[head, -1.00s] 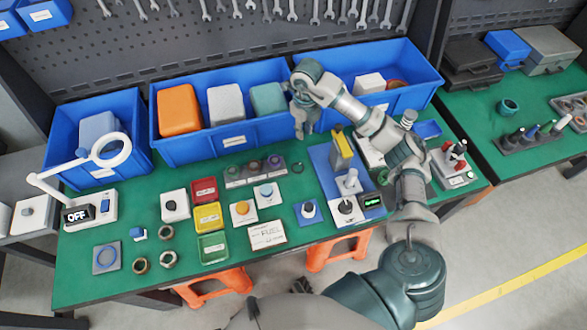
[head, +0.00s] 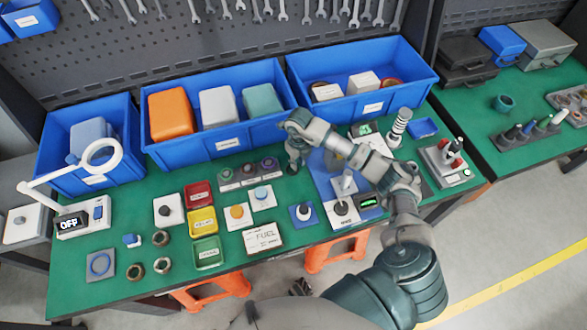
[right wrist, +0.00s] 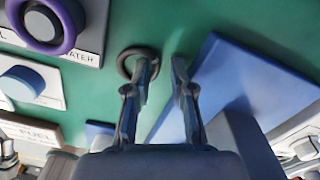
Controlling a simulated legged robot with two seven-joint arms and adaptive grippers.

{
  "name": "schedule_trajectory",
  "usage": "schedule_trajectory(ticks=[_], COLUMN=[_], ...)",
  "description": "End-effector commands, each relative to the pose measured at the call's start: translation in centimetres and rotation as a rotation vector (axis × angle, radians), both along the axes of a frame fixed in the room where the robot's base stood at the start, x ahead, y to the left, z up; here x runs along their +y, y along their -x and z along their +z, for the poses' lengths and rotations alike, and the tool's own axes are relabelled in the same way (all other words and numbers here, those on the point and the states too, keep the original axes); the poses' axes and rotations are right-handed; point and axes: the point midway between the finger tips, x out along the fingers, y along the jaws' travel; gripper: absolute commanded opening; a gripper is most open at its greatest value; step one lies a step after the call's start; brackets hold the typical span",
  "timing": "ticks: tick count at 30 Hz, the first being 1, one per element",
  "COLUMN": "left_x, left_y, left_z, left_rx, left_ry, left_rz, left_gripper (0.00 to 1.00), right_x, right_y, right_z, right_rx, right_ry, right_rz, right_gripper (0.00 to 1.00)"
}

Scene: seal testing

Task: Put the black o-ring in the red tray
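The black o-ring (right wrist: 126,64) lies on the green bench top in the right wrist view. In the head view it is hidden behind my right gripper (head: 294,170). In the right wrist view my right gripper (right wrist: 163,70) is open, its fingers pointing down at the bench. Its left finger overlaps the o-ring and the right finger is beside it, off the ring. I cannot tell whether the finger is inside the ring or above it. The red tray (head: 198,188) sits left of the gripper, behind the yellow tray (head: 202,215). My left gripper is not in view.
A grey stand with coloured rings (head: 248,172) lies between the red tray and the gripper; its purple ring (right wrist: 67,40) is near. A blue plate (right wrist: 225,80) is right of the gripper. Blue bins (head: 222,143) stand behind. A green tray (head: 207,250) is in front.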

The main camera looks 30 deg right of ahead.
Motion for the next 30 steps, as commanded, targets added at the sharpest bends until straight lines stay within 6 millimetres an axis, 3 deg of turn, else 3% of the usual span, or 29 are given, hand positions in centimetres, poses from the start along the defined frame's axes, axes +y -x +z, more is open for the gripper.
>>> schedule_trajectory(ticks=[9, 12, 25, 30], left_x=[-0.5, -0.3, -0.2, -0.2], left_y=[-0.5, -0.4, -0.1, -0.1], left_z=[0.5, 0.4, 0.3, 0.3], left_rx=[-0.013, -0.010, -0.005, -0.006], left_ry=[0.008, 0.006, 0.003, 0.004], left_rz=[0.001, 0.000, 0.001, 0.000], left_gripper=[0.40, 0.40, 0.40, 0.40], right_x=[0.2, 0.1, 0.0, 0.1], right_y=[0.0, 0.1, 0.0, -0.1], right_z=[-0.8, -0.8, -0.6, 1.3], right_rx=[0.007, 0.005, 0.002, -0.002], right_ry=[0.008, 0.006, 0.004, 0.005], right_rz=[-0.001, 0.000, -0.001, -0.001], right_gripper=[0.20, 0.02, 0.00, 0.00])
